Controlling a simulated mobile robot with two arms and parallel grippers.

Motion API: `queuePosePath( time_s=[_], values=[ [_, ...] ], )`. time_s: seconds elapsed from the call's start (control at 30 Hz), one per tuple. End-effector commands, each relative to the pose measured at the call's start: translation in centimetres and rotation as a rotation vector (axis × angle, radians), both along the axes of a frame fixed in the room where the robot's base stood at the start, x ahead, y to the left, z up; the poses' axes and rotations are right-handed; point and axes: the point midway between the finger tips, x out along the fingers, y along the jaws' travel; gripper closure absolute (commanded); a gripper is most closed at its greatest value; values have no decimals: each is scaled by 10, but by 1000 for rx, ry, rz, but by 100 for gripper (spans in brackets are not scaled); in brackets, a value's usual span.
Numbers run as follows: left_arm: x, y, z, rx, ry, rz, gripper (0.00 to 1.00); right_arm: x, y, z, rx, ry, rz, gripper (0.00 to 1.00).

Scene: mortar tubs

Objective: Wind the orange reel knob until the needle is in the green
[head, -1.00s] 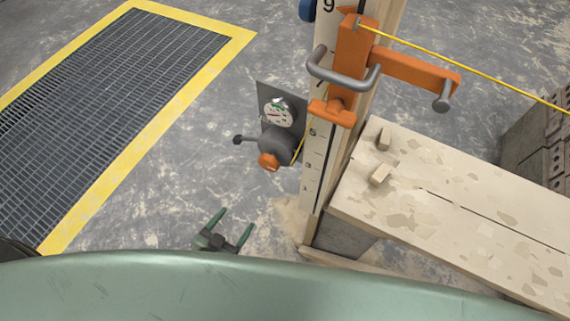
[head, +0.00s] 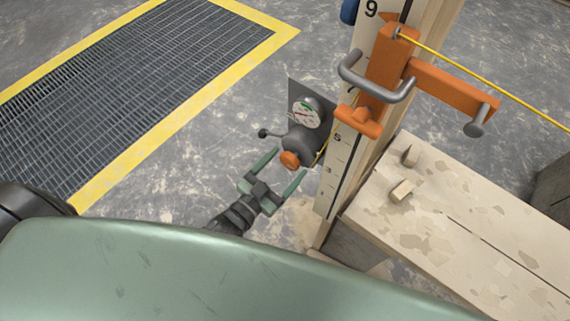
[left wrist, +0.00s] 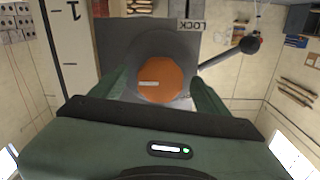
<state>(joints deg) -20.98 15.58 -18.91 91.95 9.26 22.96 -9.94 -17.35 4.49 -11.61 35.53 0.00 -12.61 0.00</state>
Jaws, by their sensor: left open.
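The orange reel knob (head: 289,160) sticks out of the front of a dark grey reel body (head: 303,142) on a plate beside the measuring post. The white gauge (head: 306,113) above it has a green arc and a red needle; I cannot read exactly where the needle stands. My left gripper (head: 287,162) is open with green fingers pointing at the knob. In the left wrist view the knob (left wrist: 161,80) sits between and beyond the two fingertips (left wrist: 163,88), and I see no clear contact. A lever with a black ball (left wrist: 250,45) stands beside a LOCK label. My right gripper is out of view.
The wooden post (head: 345,150) with number marks carries an orange bracket (head: 385,75) with a grey handle and a yellow line. A mortar-spotted board (head: 480,215) lies at right. A floor grate (head: 95,95) with yellow edging is at left.

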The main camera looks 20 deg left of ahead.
Motion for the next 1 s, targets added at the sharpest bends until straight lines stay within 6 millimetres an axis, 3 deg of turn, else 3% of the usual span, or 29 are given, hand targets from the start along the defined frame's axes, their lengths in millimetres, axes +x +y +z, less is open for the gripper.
queuePosePath(
  time_s=[0.2,0.27,0.43,0.77,1.0],
  values=[
    [0,0,0,0,1,0,24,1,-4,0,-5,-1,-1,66],
    [0,0,0,0,1,0,38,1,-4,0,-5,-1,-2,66],
    [0,0,0,0,1,0,86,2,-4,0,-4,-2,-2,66],
    [0,0,0,40,-13,1,87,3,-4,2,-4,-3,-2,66],
    [0,0,0,173,-61,1,87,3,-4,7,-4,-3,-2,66]
  ],
)
